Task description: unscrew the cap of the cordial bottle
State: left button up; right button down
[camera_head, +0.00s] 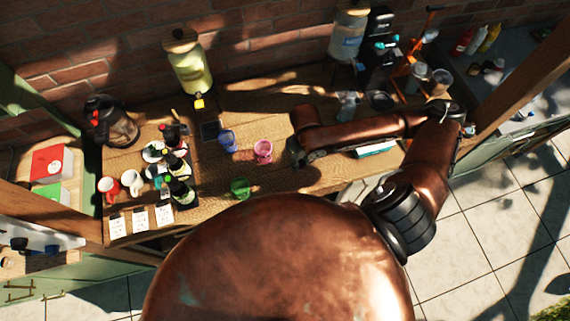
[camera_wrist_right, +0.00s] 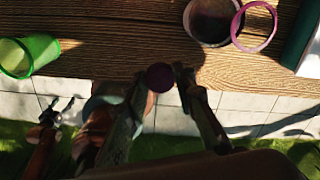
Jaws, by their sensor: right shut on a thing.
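My right gripper (camera_wrist_right: 160,84) is shut on a round purple cap (camera_wrist_right: 160,77), seen end-on between its fingertips in the wrist view. From there the cap overlaps the table's front edge and the tiles beyond. Whether a bottle is under the cap is hidden. In the head view my right gripper (camera_head: 297,150) is over the table, and its own wrist hides the cap. Several dark bottles (camera_head: 182,192) stand upright at the table's left; I cannot tell if one is the cordial bottle. A small copper arm end in the wrist view, seemingly my left gripper (camera_wrist_right: 56,103), has its prongs apart.
A green cup (camera_head: 240,187), a blue cup (camera_head: 228,140) and a pink cup (camera_head: 263,150) stand on the wooden table (camera_head: 325,180) left of my right gripper. A teal-edged box (camera_head: 376,148) lies to its right. A yellow-green drink dispenser (camera_head: 190,66) stands behind.

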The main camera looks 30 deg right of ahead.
jog(key=w+f, duration=0.1)
jog(key=w, duration=0.2)
jog(key=p, duration=0.1)
send_over(285, 163)
jog(key=f, duration=0.5)
jog(key=shift+s+f, duration=0.35)
jog(key=f+p, duration=0.1)
jog(key=f, duration=0.2)
jog(key=shift+w, duration=0.2)
pick_arm(q)
jog(key=shift+s+r, duration=0.1)
jog(key=shift+r, duration=0.45)
pick_arm(e)
jog(key=shift+f, duration=0.3)
pick_arm(q)
jog(key=shift+a, duration=0.1)
pick_arm(e)
jog(key=shift+f, duration=0.1)
jog(key=c, duration=1.6)
grip_release()
pick_arm(q)
jog(key=shift+f+b, duration=0.65)
pick_arm(e)
notch_tip(285, 163, up, 12)
jog(key=shift+r, duration=0.15)
jog(key=shift+a, duration=0.1)
